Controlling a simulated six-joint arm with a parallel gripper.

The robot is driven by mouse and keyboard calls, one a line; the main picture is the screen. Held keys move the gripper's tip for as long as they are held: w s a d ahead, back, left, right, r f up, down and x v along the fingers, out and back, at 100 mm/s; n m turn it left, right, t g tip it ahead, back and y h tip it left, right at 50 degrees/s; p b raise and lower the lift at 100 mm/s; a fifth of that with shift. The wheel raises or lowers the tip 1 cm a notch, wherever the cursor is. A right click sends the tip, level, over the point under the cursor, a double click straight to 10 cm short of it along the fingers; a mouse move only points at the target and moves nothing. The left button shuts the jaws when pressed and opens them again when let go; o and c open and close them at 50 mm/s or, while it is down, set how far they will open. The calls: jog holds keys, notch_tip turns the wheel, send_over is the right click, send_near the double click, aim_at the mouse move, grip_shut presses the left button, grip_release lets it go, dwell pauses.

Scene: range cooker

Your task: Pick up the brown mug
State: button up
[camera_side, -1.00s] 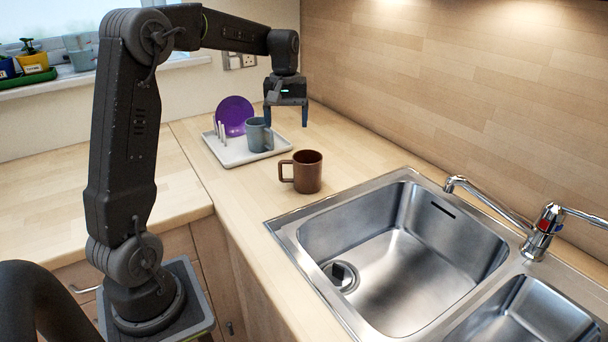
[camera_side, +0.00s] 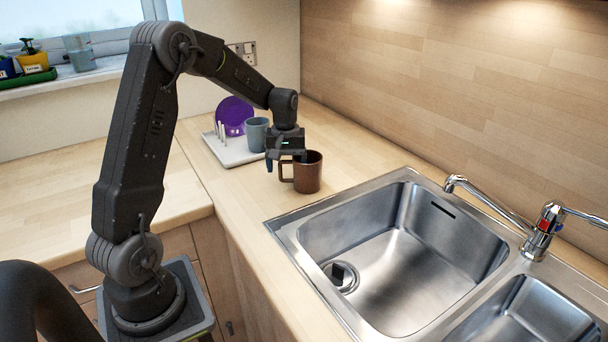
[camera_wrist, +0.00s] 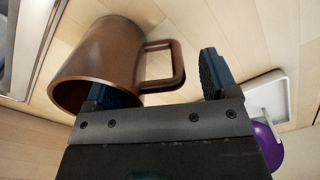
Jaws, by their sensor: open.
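The brown mug (camera_side: 312,176) stands upright on the wooden worktop, left of the sink, with its handle toward the left in the side view. My gripper (camera_side: 286,164) is open and low at the mug's handle side. In the wrist view the brown mug (camera_wrist: 103,62) is close, and my gripper (camera_wrist: 158,82) has its fingers apart. One finger is at the mug's mouth, partly hidden by the rim, and the other is beyond the handle. The handle lies between the fingers. I cannot tell whether either finger touches the mug.
A pale drying tray (camera_side: 238,158) stands behind my gripper, with a grey-blue mug (camera_side: 256,134) and a purple plate (camera_side: 234,112). The steel sink (camera_side: 400,245) and tap (camera_side: 545,225) are to the right. The worktop in front of the mug is clear.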

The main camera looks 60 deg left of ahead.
jog(key=shift+f, duration=0.15)
jog(key=c, duration=1.3)
